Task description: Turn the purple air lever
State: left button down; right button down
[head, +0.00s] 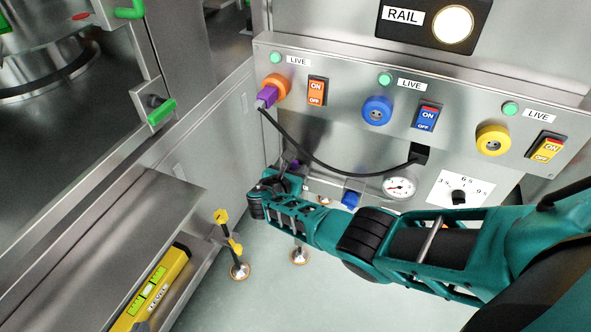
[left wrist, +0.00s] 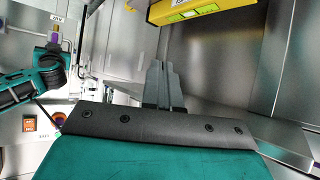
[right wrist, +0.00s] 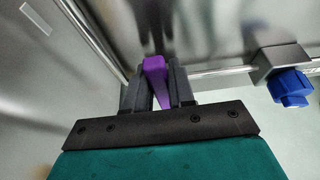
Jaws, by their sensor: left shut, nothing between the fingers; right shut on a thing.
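The purple air lever (right wrist: 156,80) sits between the two dark fingers of my right gripper (right wrist: 158,88), which is shut on it. In the head view a small purple bit of the lever (head: 294,164) shows at the tip of the right gripper (head: 291,178), low in front of the panel; the arm and fingers hide the rest. My left gripper (left wrist: 163,86) is shut and empty, with its fingers pointing toward a yellow spirit level in the left wrist view. I cannot make out the left gripper in the head view.
A black cable hangs from the purple plug (head: 266,97) at the orange socket. The yellow spirit level (head: 152,290) lies at lower left, near a yellow-handled valve (head: 228,232).

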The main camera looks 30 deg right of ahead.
jog(key=c, duration=1.3)
grip_release()
pick_arm(q)
jog(key=shift+a+f, duration=0.1)
jog(key=shift+f, duration=0.1)
pick_arm(e)
jog(key=shift+o, duration=1.3)
jog(key=p+v, duration=0.1)
jog(key=v, duration=0.1)
jog(key=p+v, duration=0.1)
jog(key=v, duration=0.1)
jog(key=p+v, duration=0.1)
jog(key=v, duration=0.1)
jog(key=shift+w+d+r+p, duration=0.1)
jog(key=shift+w+r+p, duration=0.05)
jog(key=shift+r+p, duration=0.15)
jog(key=p, duration=0.2)
send_near(294, 170)
jog(key=s+a, duration=0.1)
jog(key=a, duration=0.1)
pick_arm(q)
jog(key=a+r, duration=0.1)
jog(key=s+a+r, duration=0.1)
jog(key=shift+s+r+y, duration=0.2)
jog(key=shift+r+y, duration=0.1)
jog(key=shift+y, duration=0.1)
pick_arm(e)
jog(key=shift+s+d+r, duration=0.15)
jog(key=shift+d+r, duration=0.05)
